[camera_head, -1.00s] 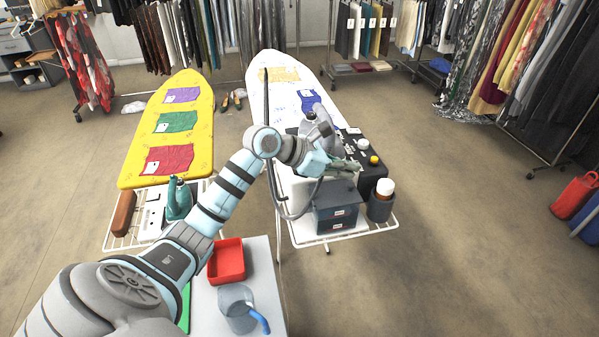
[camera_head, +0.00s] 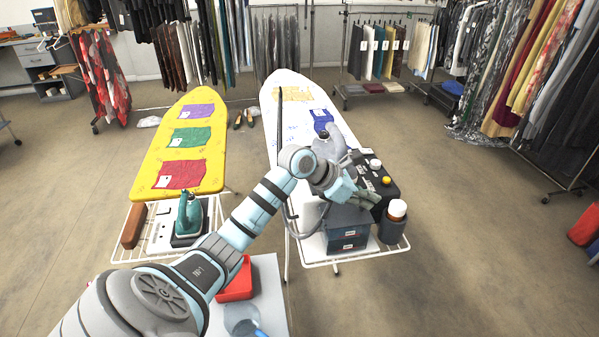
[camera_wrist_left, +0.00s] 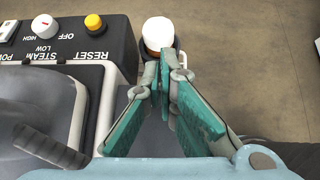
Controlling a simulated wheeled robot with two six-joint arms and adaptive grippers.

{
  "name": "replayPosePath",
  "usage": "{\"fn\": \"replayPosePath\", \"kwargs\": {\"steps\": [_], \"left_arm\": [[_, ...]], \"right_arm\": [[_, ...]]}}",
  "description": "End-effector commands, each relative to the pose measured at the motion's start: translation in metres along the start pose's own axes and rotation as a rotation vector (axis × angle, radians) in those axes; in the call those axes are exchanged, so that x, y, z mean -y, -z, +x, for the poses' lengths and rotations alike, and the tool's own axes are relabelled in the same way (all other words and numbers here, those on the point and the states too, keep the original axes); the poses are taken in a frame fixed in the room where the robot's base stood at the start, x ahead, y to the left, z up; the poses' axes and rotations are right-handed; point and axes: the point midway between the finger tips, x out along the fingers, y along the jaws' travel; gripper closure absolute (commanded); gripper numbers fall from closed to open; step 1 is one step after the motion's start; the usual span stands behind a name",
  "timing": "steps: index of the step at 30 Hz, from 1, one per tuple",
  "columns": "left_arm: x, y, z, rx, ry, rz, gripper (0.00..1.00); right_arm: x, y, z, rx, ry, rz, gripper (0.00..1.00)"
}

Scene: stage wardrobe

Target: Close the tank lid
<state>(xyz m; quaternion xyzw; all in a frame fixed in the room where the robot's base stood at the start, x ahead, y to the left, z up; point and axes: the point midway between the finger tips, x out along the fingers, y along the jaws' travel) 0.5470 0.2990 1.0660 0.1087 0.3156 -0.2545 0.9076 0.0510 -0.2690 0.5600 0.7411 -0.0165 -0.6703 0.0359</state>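The steam station (camera_head: 375,185) is a black box with white and yellow buttons on the right ironing board; its labelled panel also shows in the left wrist view (camera_wrist_left: 70,45). A dark blue-grey box with labels (camera_head: 347,240) stands in front of it. My left gripper (camera_head: 366,198) is over the area between this box and the station. In the wrist view its teal fingers (camera_wrist_left: 168,65) converge at the tips, seemingly shut and empty, in front of a white-capped bottle. I cannot clearly make out the tank lid; the arm and gripper hide part of the station. My right gripper is out of view.
The white-capped bottle (camera_head: 397,210) sits in a dark holder at the wire rack's right edge. A grey hose runs beside the boxes. On the left, a teal iron (camera_head: 188,215) stands by a yellow board (camera_head: 160,145). Open floor lies to the right.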

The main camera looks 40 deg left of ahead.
Motion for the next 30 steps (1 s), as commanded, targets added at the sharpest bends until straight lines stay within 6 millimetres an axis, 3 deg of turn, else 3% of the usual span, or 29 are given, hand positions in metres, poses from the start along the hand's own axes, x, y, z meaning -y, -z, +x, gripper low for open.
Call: {"fn": "replayPosePath", "kwargs": {"steps": [20, 25, 30], "left_arm": [[-0.002, -0.019, -0.016, 0.001, -0.002, 0.0, 1.0], [-0.004, -0.046, -0.042, 0.001, -0.01, -0.005, 1.0], [-0.004, -0.081, -0.067, 0.005, -0.013, -0.004, 1.0]], "right_arm": [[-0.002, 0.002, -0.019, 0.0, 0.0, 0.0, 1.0], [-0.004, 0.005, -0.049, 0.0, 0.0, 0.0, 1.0], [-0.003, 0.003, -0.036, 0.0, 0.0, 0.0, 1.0]]}}
